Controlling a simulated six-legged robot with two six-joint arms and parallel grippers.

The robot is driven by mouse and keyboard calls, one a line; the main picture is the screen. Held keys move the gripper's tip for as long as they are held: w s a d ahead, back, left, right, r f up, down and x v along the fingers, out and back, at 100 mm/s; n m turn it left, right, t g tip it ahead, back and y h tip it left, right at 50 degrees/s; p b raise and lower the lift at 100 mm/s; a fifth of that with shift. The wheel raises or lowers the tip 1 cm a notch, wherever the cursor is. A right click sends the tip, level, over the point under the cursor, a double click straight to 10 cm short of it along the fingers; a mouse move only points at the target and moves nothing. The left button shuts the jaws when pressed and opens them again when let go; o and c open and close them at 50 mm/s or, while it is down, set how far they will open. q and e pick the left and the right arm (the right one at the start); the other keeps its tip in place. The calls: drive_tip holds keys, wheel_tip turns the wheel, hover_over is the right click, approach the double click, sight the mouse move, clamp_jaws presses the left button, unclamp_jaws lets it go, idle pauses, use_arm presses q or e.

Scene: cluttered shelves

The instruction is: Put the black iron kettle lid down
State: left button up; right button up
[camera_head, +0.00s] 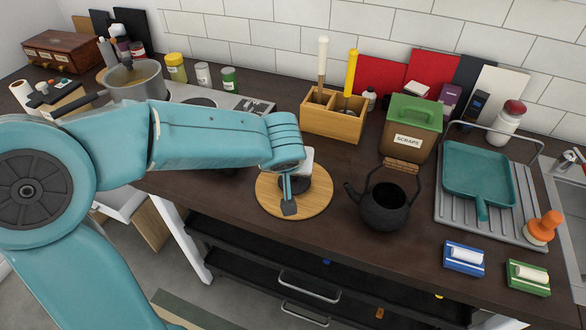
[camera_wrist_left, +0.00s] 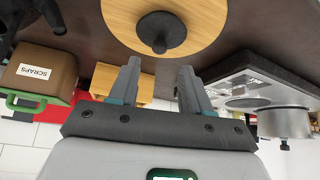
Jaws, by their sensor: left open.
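The black iron kettle lid (camera_wrist_left: 160,32) lies on a round wooden board (camera_wrist_left: 112,24), its knob facing my left gripper in the left wrist view. In the head view the lid (camera_head: 320,184) is partly hidden behind my left gripper (camera_head: 290,205), and the board (camera_head: 266,205) shows around it. My left gripper (camera_wrist_left: 158,82) is open, its fingers apart with nothing between them; the lid's knob is just beyond the fingertips. The black kettle (camera_head: 385,212) stands without its lid to the right of the board. My right gripper is in neither view.
A wooden utensil box (camera_head: 333,124) and a green-lidded scraps bin (camera_head: 408,142) stand behind. A pot on the stove (camera_head: 135,82) is at the left.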

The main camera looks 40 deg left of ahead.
use_arm(q)
drive_tip(key=v, duration=0.5)
idle(0.5)
